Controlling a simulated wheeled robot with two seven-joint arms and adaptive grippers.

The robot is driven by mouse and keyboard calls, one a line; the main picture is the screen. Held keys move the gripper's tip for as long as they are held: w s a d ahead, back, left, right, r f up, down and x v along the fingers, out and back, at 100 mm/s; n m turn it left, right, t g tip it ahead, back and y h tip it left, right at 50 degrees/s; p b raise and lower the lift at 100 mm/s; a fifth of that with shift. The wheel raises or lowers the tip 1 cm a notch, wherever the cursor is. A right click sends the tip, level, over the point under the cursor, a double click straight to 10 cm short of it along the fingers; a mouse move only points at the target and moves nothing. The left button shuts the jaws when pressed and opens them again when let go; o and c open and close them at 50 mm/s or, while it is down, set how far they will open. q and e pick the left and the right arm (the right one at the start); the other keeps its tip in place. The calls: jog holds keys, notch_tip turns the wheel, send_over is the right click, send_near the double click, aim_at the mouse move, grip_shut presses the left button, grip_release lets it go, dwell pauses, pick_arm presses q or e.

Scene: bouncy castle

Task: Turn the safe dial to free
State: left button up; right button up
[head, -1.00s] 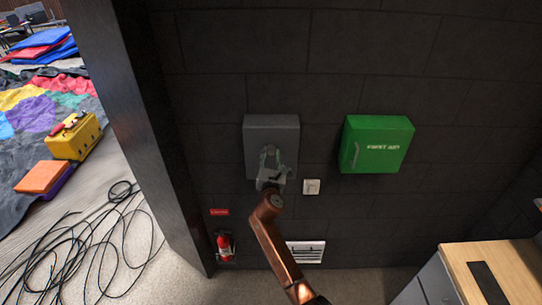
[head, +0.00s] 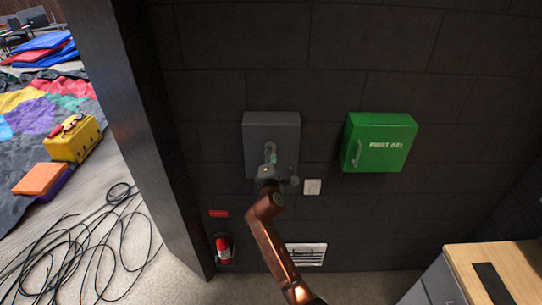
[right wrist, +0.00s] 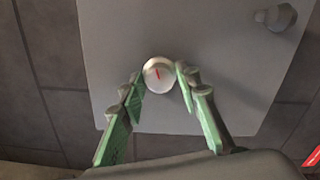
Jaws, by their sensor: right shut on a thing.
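The grey safe (head: 285,126) is mounted on the dark block wall. Its round silver dial with a red mark (right wrist: 158,73) shows in the right wrist view, near the middle of the safe's front (right wrist: 215,65). My right gripper (head: 270,152) is at the safe front in the head view and hides the dial there. In the right wrist view its green fingers (right wrist: 160,82) are closed in on both sides of the dial, gripping it. The red mark points nearly straight up in that view, tilted slightly left. A grey knob (right wrist: 277,17) sits apart on the safe's front. My left gripper is out of view.
A green first aid box (head: 380,143) hangs right of the safe. A white switch (head: 312,187), a vent (head: 305,254) and a fire extinguisher (head: 224,247) are lower on the wall. A wooden-topped cabinet (head: 500,262) stands at lower right. Loose black cables (head: 85,245) lie on the left floor.

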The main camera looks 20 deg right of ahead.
jog(key=shift+m+b, duration=0.75)
jog(key=shift+m, duration=1.15)
jog(key=o, duration=1.2)
jog(key=v, duration=1.2)
